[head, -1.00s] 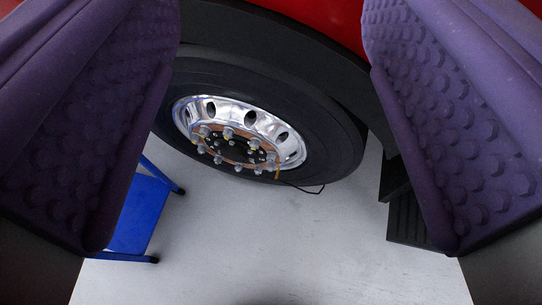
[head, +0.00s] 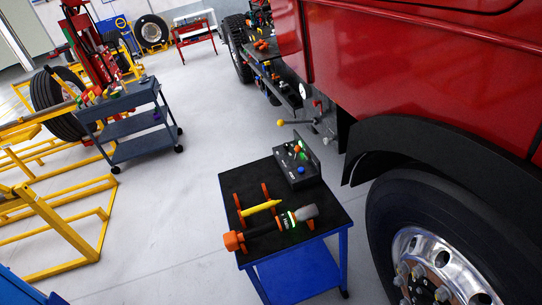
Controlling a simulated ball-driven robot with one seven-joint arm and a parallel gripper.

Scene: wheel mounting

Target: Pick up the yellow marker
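The yellow marker (head: 261,208) lies on the black top of a blue cart (head: 232,180), near the middle of the head view. It looks to rest across orange supports (head: 238,205), and its pointed end is toward the right. My gripper does not show in the head view now.
A tool with an orange end and a grey end (head: 306,212) lies just in front of the marker. A control box (head: 297,167) stands at the cart's back. The truck wheel (head: 420,225) is close on the right. Yellow frames (head: 75,232) stand left; clear floor lies between.

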